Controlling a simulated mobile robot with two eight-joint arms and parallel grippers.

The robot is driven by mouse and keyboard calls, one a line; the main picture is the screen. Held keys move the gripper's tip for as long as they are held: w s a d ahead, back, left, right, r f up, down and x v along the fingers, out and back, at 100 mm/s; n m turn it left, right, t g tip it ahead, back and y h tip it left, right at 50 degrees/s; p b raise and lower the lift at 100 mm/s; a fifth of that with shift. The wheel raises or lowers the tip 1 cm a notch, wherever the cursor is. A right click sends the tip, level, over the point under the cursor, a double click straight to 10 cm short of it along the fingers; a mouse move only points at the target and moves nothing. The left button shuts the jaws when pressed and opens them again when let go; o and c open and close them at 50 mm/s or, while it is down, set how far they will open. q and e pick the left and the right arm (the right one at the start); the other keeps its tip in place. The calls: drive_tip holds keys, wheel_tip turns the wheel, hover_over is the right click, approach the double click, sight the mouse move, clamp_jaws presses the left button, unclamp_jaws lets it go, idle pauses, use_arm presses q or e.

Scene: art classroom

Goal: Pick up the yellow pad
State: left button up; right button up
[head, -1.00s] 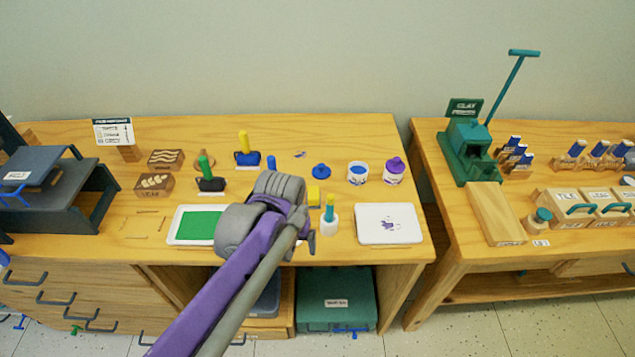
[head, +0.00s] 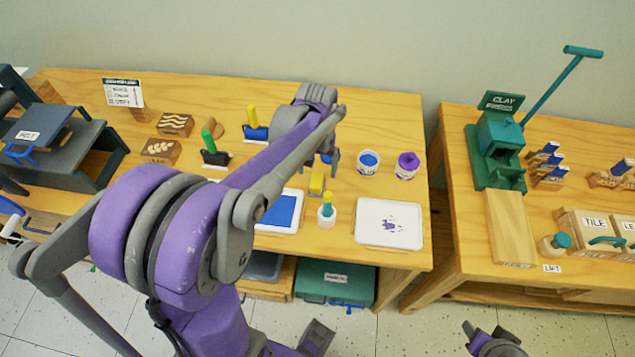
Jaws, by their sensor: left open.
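The yellow pad (head: 316,183) is a small yellow block on the table, just behind the white holder with the yellow-and-teal handle. My left gripper (head: 327,160) hangs over the table just behind and slightly right of the pad. It is open, and no object shows in it. Its wrist hides part of a blue item below it. A purple and grey end of my right arm (head: 492,342) shows at the bottom right edge, far from the pad; its jaws cannot be made out.
The white holder (head: 326,216) stands close in front of the pad. A blue ink tray (head: 280,211) is to the left, a white tray (head: 389,222) to the right. Blue (head: 368,163) and purple (head: 407,166) jars stand right of the gripper. Green-handled (head: 213,150) and yellow-handled (head: 254,125) tools stand left.

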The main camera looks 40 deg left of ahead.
sight(317, 180)
use_arm(q)
drive_tip(key=shift+a+f, duration=0.1)
drive_tip(key=shift+f, duration=2.95)
clamp_jaws()
drive_tip(key=shift+r, duration=0.1)
wheel_tip(317, 180, up, 10)
drive_tip(key=shift+p, duration=0.3)
